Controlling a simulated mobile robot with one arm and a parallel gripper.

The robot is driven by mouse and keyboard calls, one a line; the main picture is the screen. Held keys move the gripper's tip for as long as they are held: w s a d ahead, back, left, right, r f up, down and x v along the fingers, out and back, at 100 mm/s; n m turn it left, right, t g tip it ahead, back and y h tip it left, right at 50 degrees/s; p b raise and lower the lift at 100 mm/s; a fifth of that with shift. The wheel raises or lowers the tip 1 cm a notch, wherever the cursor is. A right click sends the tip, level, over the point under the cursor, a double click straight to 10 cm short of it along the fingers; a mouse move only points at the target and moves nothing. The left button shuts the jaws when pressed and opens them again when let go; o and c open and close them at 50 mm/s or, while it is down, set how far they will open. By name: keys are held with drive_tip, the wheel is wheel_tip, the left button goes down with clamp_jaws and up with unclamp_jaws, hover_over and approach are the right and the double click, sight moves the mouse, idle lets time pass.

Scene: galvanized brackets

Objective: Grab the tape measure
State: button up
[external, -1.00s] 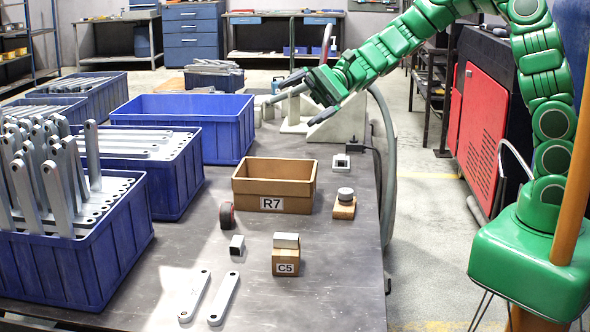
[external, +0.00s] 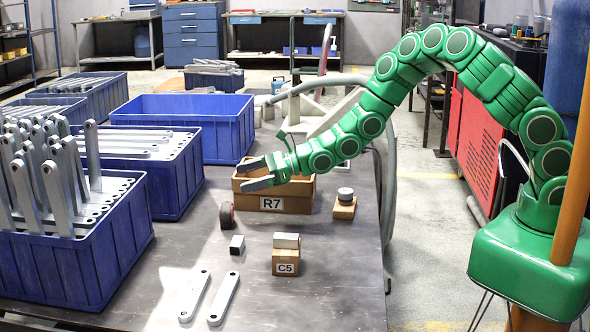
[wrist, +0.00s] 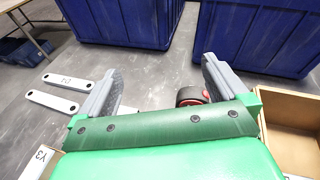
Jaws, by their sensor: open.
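I cannot pick out a tape measure for certain. A round black and red item (external: 227,215) stands on its edge on the workbench, left of the R7 box; it could be a wheel or a roll. In the wrist view this black and red item (wrist: 190,95) shows just inside the right finger, partly hidden by my gripper's front edge. My gripper (external: 253,173) is open and empty, above the left part of the R7 box in the external view. Its two spread fingers (wrist: 160,78) also show in the wrist view.
The wooden R7 box (external: 284,204) is close under my gripper. A C5 block (external: 285,263), a small black and white block (external: 237,245) and a wooden block with a grey disc (external: 344,208) stand nearby. Blue crates (external: 215,140) line the left. Two flat brackets (external: 224,298) lie in front.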

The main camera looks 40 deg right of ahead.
sight(232, 216)
drive_tip(key=d+f+m+h, duration=0.1)
drive_tip(key=f, duration=0.3)
drive_tip(key=w+d+f+m+h, duration=0.1)
drive_tip(key=d+f, duration=0.1)
drive_tip(key=f, duration=0.1)
drive_tip(key=w+d+f+m+t, duration=0.1)
drive_tip(key=f, duration=0.3)
drive_tip(key=shift+w+d+f+m+h, duration=0.15)
drive_tip(key=shift+w+f+m+h, duration=0.15)
drive_tip(key=shift+f+h, duration=0.1)
drive_tip(key=shift+w+x, duration=0.2)
drive_tip(key=shift+x, duration=3.45)
drive_tip(key=shift+w, duration=0.1)
drive_tip(key=c, duration=1.2)
